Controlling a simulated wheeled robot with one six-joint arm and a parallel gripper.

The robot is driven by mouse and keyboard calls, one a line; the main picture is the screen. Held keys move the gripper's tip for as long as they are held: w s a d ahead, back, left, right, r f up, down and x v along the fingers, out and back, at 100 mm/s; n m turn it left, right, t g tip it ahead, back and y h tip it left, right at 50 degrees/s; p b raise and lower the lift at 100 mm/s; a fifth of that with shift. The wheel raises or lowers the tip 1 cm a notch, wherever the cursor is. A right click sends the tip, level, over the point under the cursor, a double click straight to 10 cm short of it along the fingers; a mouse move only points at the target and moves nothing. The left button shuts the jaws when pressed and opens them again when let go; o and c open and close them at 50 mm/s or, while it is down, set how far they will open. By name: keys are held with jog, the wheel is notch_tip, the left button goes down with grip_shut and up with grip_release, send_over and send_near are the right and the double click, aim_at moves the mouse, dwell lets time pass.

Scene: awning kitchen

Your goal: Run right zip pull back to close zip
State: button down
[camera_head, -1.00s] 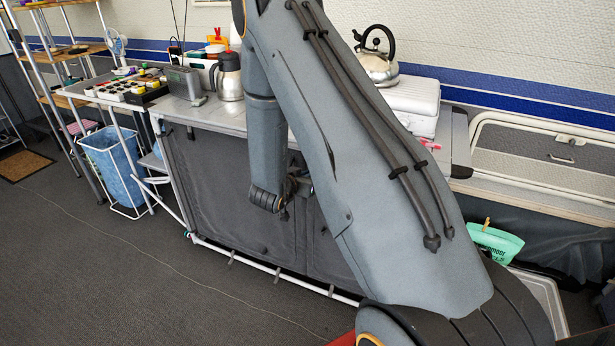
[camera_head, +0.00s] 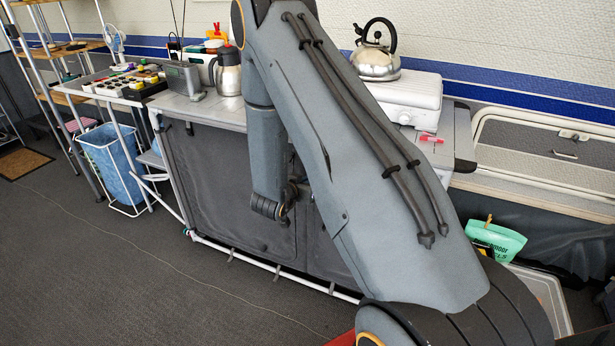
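The grey fabric cabinet front (camera_head: 225,190) hangs under the counter, with a vertical seam near its middle right. A small dark spot (camera_head: 263,248) shows low on the left panel; I cannot tell whether it is a zip pull. The right zip pull is not clearly visible, and my arm covers much of the right panel. My gripper (camera_head: 287,208) is low in front of the cabinet, close to the seam, and mostly hidden behind my wrist and arm. I cannot tell whether its fingers are open or shut, or whether they touch the fabric.
A blue bin (camera_head: 113,160) stands left and a green bag (camera_head: 495,240) right. A white rail (camera_head: 270,278) runs below the cabinet.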

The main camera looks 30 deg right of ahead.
notch_tip(320, 180, down, 55)
jog(key=b, duration=2.4)
jog(key=shift+r+b, duration=0.15)
jog(key=shift+b, duration=0.25)
jog(key=shift+s, duration=0.1)
jog(key=c, duration=2)
grip_release()
jog(key=shift+o, duration=0.7)
jog(key=p+v, duration=0.2)
jog(key=v, duration=0.5)
jog(key=shift+s+a+r, duration=0.15)
jog(key=shift+a+r, duration=0.05)
jog(key=shift+a, duration=0.1)
